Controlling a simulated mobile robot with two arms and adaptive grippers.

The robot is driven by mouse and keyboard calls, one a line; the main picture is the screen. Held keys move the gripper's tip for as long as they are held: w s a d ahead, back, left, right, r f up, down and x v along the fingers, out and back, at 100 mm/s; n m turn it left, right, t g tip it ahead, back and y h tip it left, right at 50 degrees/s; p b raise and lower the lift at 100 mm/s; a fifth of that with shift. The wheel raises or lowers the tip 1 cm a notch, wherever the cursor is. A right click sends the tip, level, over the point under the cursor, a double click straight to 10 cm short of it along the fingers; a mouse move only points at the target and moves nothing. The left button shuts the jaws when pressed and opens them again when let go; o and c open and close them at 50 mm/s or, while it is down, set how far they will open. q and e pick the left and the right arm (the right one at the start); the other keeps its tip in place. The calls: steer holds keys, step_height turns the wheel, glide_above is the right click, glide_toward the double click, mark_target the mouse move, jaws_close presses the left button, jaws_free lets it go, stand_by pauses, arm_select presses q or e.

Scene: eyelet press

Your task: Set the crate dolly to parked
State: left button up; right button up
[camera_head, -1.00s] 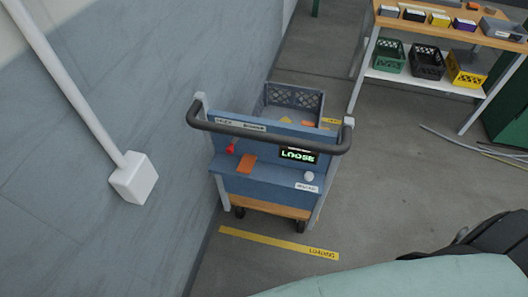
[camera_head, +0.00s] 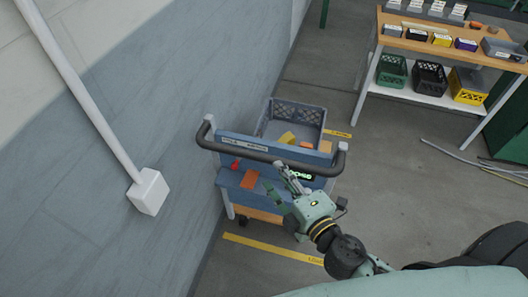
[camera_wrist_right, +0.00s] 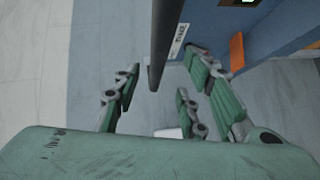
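The crate dolly (camera_head: 232,183) is a blue cart with a black push handle (camera_head: 255,154), standing beside the wall. Its panel has a red knob or lever (camera_head: 236,164), an orange card (camera_head: 250,179) and a small display (camera_head: 300,176) with green letters, now partly covered. My right gripper (camera_head: 281,183) is in front of the panel's right part, its fingers apart and empty; it hides the white knob's place. In the right wrist view the open fingers (camera_wrist_right: 163,72) point toward the handle (camera_wrist_right: 164,40), which lies ahead between them; contact cannot be told. My left gripper is not in view.
A grey crate (camera_head: 292,117) rides on the dolly. A yellow floor line (camera_head: 270,248) runs in front, another behind. The wall and a white pipe foot (camera_head: 148,191) are at left. A workbench (camera_head: 395,47) with several crates stands at back right; loose cables (camera_head: 470,160) lie on the floor.

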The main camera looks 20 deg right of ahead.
mark_target(264, 158)
steer(key=x, duration=0.1)
steer(key=p+x, duration=0.1)
steer(key=x, duration=0.1)
steer(key=shift+w+a+r, duration=0.15)
steer(key=shift+w+r, duration=0.1)
steer(key=shift+w, duration=0.15)
steer(key=p+x, duration=0.1)
steer(key=x, duration=0.3)
steer(key=shift+f+p, duration=0.15)
steer(key=shift+p, duration=0.15)
steer(key=shift+w, duration=0.2)
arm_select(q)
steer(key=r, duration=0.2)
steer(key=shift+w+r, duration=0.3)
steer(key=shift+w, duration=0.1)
arm_select(e)
steer(key=shift+f, duration=0.1)
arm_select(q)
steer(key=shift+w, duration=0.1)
arm_select(e)
jaws_close()
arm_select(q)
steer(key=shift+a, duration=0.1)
